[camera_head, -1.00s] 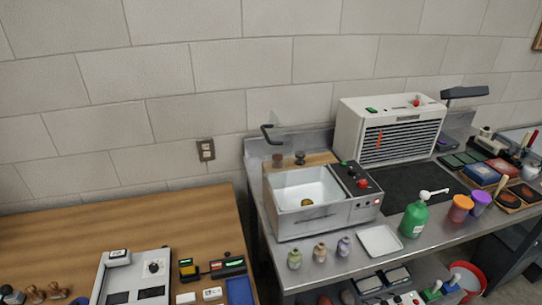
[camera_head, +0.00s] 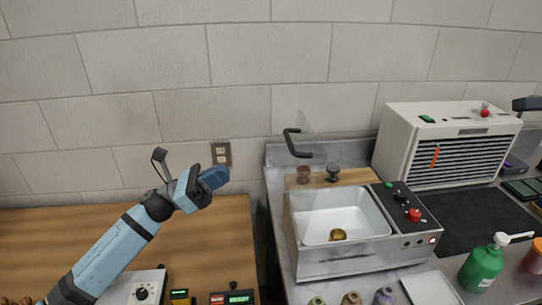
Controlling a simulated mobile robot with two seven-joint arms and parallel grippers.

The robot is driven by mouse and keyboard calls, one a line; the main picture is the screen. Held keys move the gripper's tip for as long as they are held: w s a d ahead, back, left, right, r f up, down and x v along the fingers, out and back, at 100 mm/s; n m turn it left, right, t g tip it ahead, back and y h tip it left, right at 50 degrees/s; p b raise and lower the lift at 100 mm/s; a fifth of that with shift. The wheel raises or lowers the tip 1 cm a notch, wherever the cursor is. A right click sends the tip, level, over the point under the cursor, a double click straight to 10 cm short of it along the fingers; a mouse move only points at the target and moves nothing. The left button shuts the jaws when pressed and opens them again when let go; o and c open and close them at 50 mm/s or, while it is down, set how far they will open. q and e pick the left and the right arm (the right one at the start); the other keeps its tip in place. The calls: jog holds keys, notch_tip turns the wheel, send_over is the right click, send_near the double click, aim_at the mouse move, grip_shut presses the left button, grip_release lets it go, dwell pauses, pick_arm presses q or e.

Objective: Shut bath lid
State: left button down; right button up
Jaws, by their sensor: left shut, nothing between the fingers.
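The bath (camera_head: 330,265) is a steel box with a white basin and a dark control panel with a red knob. A small brass-coloured object (camera_head: 338,235) lies in the basin. The bath's lid looks clear and hard to make out. It seems to stand raised at the back, with its black handle (camera_head: 297,145) showing against the wall. My left gripper (camera_head: 214,178) is shut and empty, left of the bath and in front of the wall socket, apart from lid and bath. My right gripper is not in view.
A white louvred cabinet (camera_head: 440,145) stands right of the bath on the steel counter. Two dark knobs stand on a wooden board behind the bath. A green pump bottle (camera_head: 482,265), small jars and a white tray (camera_head: 430,289) are in front. A wooden table (camera_head: 60,235) is at left.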

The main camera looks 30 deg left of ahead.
pick_arm(q)
jog(key=p+x, duration=0.5)
jog(key=x, duration=0.8)
jog(key=shift+d, duration=0.15)
jog(key=shift+w+r, duration=0.1)
jog(key=shift+r, duration=0.05)
jog(key=shift+w, duration=0.1)
